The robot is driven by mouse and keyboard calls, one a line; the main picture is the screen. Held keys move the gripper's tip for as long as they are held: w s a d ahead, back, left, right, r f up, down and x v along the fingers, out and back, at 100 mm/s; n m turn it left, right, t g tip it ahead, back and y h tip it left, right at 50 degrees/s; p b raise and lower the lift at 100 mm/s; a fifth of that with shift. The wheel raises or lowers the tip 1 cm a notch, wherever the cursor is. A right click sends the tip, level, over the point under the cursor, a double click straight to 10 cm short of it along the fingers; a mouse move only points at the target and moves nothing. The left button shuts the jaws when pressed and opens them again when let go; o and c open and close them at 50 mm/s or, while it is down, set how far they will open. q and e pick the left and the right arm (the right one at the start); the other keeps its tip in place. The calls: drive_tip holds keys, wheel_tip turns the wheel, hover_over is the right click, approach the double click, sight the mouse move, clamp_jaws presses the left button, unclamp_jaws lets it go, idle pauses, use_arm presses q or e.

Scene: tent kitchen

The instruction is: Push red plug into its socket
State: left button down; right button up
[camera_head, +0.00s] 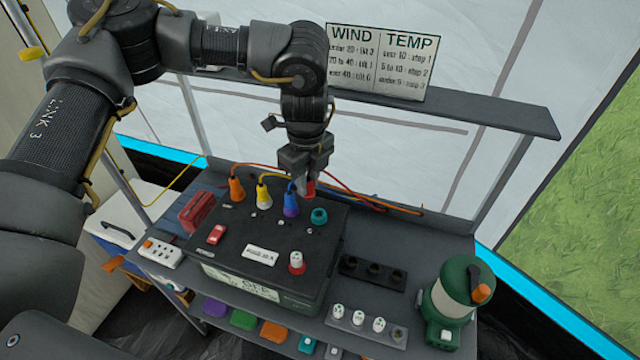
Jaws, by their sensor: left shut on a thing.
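My left gripper (308,180) points down above the back right part of the black power box (235,262). It is shut on the red plug (310,188), which mostly hides between the fingers. The plug is close above or behind the teal ring-shaped socket (319,215); I cannot tell whether it touches the box. A red-based fitting with a white top (297,262) stands near the box's front right; I cannot tell whether it is the red socket. My right gripper is not in view.
A black socket strip (372,272) and a green lantern (450,300) are at the right. A sign board (380,62) stands on the shelf behind.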

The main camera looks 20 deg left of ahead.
use_arm(q)
drive_tip(key=m, duration=0.2)
drive_tip(key=w+d+m, duration=0.1)
drive_tip(key=d+m, duration=0.1)
drive_tip(key=m, duration=0.1)
drive_tip(key=shift+w+f+m+b, duration=0.1)
drive_tip(key=shift+w+m+b, duration=0.1)
drive_tip(key=shift+m+b, duration=0.15)
drive_tip(key=shift+f, duration=0.15)
drive_tip(key=shift+f+b, duration=1.6)
drive_tip(key=shift+f, duration=0.35)
